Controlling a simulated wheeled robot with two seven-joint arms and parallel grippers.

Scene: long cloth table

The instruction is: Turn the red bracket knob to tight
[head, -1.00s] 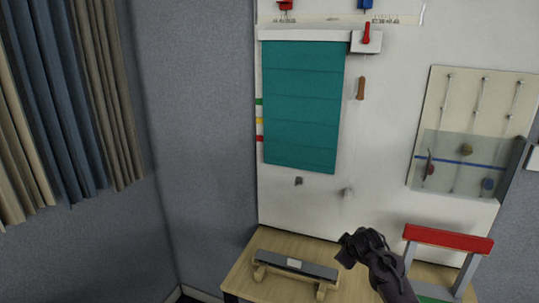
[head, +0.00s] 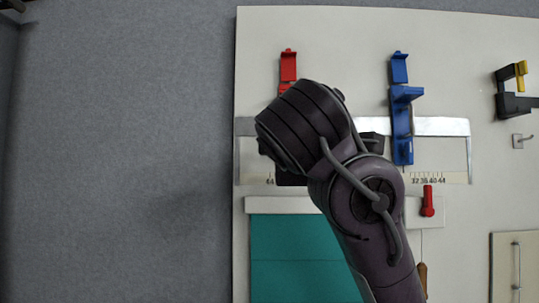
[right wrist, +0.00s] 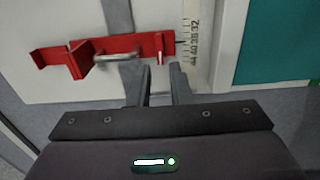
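The red bracket (head: 288,66) is on the wall board in the head view; its lower part is hidden behind my right arm. In the right wrist view the red bracket (right wrist: 150,44) lies across the top, over a grey metal rail (right wrist: 118,18). A silver elongated piece (right wrist: 117,57), seemingly its knob, sits on the bracket's middle. I cannot read its setting. My right gripper (right wrist: 160,78) is open and empty, its fingertips just below the bracket's right part in that view. Contact cannot be told. The left gripper is in neither view.
A blue bracket (head: 402,110) hangs right of my arm on the same rail. A number scale (right wrist: 192,40) runs beside the red bracket. A black and yellow bracket (head: 515,92) is far right.

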